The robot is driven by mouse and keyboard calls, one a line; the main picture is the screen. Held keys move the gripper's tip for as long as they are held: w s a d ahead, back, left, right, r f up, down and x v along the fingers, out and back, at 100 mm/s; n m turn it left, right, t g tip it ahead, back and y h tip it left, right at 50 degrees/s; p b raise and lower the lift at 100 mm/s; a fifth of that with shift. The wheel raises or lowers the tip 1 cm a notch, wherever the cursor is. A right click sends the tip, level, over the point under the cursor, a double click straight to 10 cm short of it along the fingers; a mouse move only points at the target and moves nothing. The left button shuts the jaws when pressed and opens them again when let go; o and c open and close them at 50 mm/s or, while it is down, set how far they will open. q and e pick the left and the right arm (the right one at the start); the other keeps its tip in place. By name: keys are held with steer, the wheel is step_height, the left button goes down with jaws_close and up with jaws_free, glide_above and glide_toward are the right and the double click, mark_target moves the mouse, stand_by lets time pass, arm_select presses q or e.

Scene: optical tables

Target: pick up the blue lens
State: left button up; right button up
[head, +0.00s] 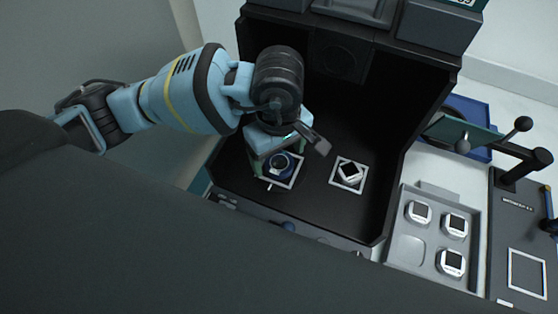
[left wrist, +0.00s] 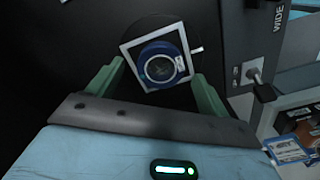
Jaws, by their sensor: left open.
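The blue lens (head: 281,166) is a round blue ring with dark glass. It lies on a white square frame on the black floor of the open cabinet, and in the left wrist view the lens (left wrist: 161,66) sits inside that tilted frame (left wrist: 127,50). My left gripper (head: 272,158) is over the lens, pointing down at it, and partly hides it in the head view. In the left wrist view its green fingers (left wrist: 158,76) are open, one on each side of the lens, with nothing held. Fingertip height above the floor is hard to tell. My right gripper is not in view.
Black cabinet walls rise around the floor. Outside to the right are a grey tray (head: 408,252) with several white parts, a blue bin (head: 478,113) and a dark device (head: 515,215).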

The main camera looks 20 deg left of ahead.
mark_target(278, 162)
arm_select(q)
steer(key=shift+f, duration=0.5)
steer(key=c, duration=1.2)
steer(key=shift+o, duration=0.2)
step_height(278, 162, up, 10)
